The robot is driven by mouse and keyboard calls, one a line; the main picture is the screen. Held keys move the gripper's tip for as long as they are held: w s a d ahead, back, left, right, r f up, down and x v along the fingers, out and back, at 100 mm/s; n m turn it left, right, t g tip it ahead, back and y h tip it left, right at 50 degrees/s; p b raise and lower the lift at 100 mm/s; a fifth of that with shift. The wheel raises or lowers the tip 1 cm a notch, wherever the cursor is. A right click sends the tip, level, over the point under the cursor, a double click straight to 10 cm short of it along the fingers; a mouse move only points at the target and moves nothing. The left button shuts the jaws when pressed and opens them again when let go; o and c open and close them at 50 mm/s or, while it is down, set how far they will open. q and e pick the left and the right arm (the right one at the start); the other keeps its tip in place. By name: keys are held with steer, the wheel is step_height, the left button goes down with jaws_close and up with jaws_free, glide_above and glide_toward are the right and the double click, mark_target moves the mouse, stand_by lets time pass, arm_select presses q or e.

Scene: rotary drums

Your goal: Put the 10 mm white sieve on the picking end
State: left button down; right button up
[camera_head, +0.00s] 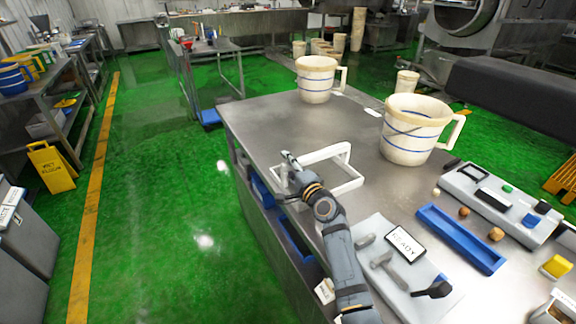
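My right gripper (291,172) is at the left edge of the steel table, with its arm coming up from the bottom. It is small and partly covered by its own wrist, so I cannot tell its opening or whether it touches anything. Beside it is a white open frame (345,186) with a raised bar. Two cream jugs with blue bands and side handles are on the table, one at the back (316,82) and a larger one at the right (412,134). No label marks a 10 mm white sieve or the picking end. My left gripper is out of view.
The steel table (262,125) has bare room at its back left. A dark padded beam (520,95) runs behind.

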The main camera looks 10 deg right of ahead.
steer(key=shift+r, duration=0.2)
steer(key=v, duration=1.2)
